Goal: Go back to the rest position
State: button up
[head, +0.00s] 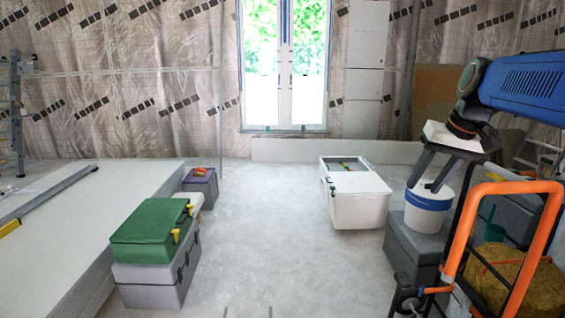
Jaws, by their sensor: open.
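My gripper (423,187) is at the right in the head view, on the end of my blue arm, which reaches in from the right edge. Its two dark fingers point down and are apart, with nothing between them. Behind the fingertips is a white bucket (428,220) with a blue band, standing on a grey box (412,255). I cannot tell whether the fingers touch the bucket. A stack of white panels (80,215) lies at the left, with a long metal bar and a yellow-ended tool on it.
A green case (148,238) on a grey box stands beside the panels. White boxes (360,203) stand at centre right. An orange-handled cart (505,188) fills the front right, with a yellow roll (515,280) behind. The middle floor (270,235) is clear up to the window.

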jog(key=s+a+f+h, duration=0.1)
jog(key=s+a+f, duration=0.2)
jog(key=s+f, duration=0.7)
jog(key=s+a+f+n+t, duration=0.1)
jog(key=s+a+f, duration=0.2)
jog(key=s+f, duration=0.7)
jog(key=s, duration=0.3)
jog(key=shift+s+f+h, duration=0.25)
jog(key=shift+s+h, duration=0.15)
jog(key=shift+a, duration=0.1)
dwell(0.5)
